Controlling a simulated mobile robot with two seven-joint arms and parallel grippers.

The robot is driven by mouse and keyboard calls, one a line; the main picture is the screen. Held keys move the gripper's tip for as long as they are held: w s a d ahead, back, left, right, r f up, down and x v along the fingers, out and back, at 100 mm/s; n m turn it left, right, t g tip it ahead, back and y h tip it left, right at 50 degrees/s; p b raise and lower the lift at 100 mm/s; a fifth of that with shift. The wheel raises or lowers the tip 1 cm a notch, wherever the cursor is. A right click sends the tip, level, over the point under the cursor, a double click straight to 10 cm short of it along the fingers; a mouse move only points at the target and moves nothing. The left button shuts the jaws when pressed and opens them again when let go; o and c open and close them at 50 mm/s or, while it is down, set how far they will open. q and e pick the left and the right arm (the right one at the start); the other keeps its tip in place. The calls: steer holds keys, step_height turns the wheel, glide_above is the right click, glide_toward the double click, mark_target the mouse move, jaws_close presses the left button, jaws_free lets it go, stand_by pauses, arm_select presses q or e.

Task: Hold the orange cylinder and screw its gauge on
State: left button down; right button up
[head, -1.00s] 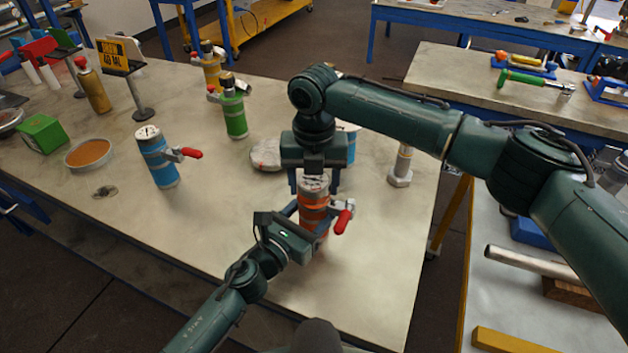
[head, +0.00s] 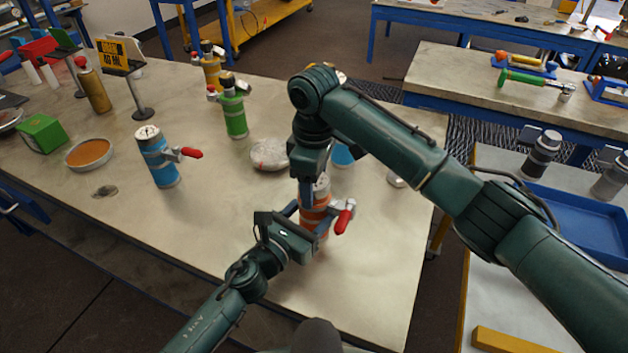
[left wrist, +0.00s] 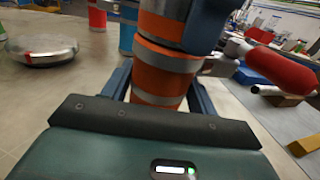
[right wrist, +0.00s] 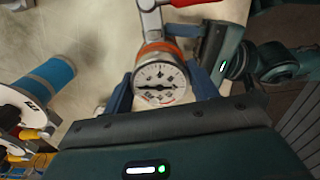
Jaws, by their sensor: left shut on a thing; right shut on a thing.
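The orange cylinder (head: 314,219) stands upright on the table near its front edge, with a red-handled valve (head: 345,217) on its right side. My left gripper (head: 307,222) is shut on the cylinder's body from the front left; its fingers lie on both sides of the orange bands (left wrist: 163,72) in the left wrist view. The white-faced gauge (right wrist: 160,84) is at the top of the cylinder. My right gripper (right wrist: 165,95) is shut on the gauge from above, one finger on each side. In the head view the right gripper (head: 313,180) hides most of the gauge; the joint below it is not clear.
A blue cylinder (head: 157,158) with a gauge and red handle stands to the left, a green cylinder (head: 235,116) behind. A round grey lid-like disc (head: 269,154) lies behind my grippers. The table's front middle is clear. A blue tray (head: 580,222) sits on the right bench.

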arm_select(q)
steer(key=shift+w+a, duration=0.1)
arm_select(e)
steer(key=m, duration=0.7)
steer(key=shift+s+a+m, duration=0.1)
steer(key=shift+m, duration=0.3)
steer(key=m, duration=0.4)
steer(key=shift+m, duration=0.4)
steer(key=m, duration=0.3)
steer(key=o, duration=1.2)
steer(key=shift+c, duration=0.2)
step_height(320, 180, up, 12)
arm_select(q)
steer(key=shift+c, duration=1.8)
jaws_free()
